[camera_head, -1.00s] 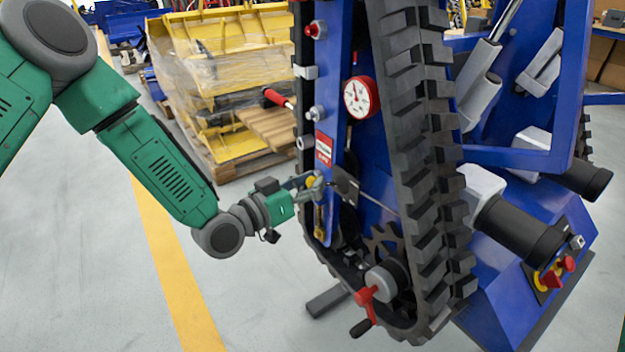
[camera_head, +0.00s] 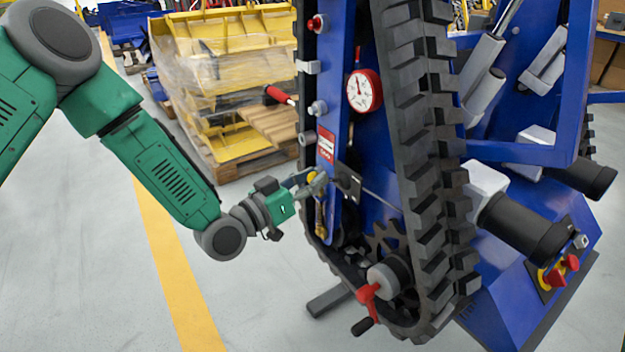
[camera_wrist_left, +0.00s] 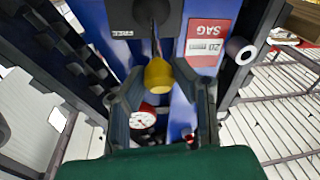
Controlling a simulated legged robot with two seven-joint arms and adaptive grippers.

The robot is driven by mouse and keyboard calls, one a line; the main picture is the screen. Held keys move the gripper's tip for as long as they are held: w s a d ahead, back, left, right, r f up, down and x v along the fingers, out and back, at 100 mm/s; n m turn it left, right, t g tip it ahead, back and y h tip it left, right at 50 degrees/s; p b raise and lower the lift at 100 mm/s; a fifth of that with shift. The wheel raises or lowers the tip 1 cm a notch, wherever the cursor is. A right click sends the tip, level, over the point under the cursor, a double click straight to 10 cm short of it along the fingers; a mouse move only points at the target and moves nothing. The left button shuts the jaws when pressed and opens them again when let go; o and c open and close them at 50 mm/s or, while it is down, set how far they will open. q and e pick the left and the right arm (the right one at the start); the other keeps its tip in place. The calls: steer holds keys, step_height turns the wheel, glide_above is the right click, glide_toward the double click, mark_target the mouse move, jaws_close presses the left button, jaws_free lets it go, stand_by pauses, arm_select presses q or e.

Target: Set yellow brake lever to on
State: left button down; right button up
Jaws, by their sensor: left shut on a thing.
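The yellow brake lever shows in the left wrist view as a yellow knob (camera_wrist_left: 158,76) on a thin dark rod that runs up to a round dark pivot. A plate beside the pivot reads FREE, upside down in this view. My left gripper (camera_wrist_left: 160,88) has its fingers on both sides of the knob and is shut on it. In the head view my left gripper (camera_head: 313,184) is at the blue frame's left edge, in front of the dark lever plate (camera_head: 348,183), and mostly hides the knob. My right gripper is not in view.
The blue tracked carrier has a black rubber track (camera_head: 425,170) to the right of my gripper. A red-rimmed gauge (camera_head: 364,90) sits above, and a red crank handle (camera_head: 368,300) juts out below. A wrapped yellow stack on pallets (camera_head: 225,80) stands behind. The floor at left is clear.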

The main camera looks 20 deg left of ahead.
arm_select(q)
step_height(320, 180, down, 9)
steer(key=t+b, duration=0.1)
steer(key=b, duration=0.5)
steer(key=shift+r+t+h, duration=0.15)
steer(key=shift+t+h, duration=0.15)
steer(key=shift+w, duration=0.1)
stand_by(0.4)
steer(key=c, duration=1.5)
jaws_free()
steer(key=shift+o, duration=0.9)
steer(key=shift+a, duration=0.25)
steer(key=shift+r, duration=0.1)
